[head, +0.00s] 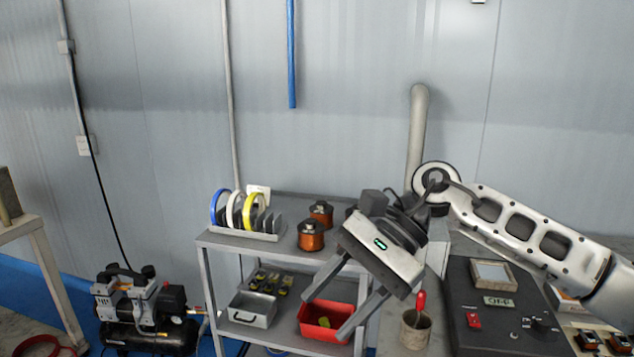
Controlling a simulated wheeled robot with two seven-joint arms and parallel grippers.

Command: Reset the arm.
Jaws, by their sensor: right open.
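My right arm comes in from the right side of the head view. Its gripper (328,312) points down and to the left in front of the shelf cart. The gripper body hides part of the cart's right side. My left gripper is not in the view.
A grey shelf cart (215,242) carries coloured rings (249,213), copper coils (311,237), a red bin (343,313) and a metal box (262,314). A control panel (463,285) stands at right, beside a cup (414,333). An air compressor (140,300) sits at left.

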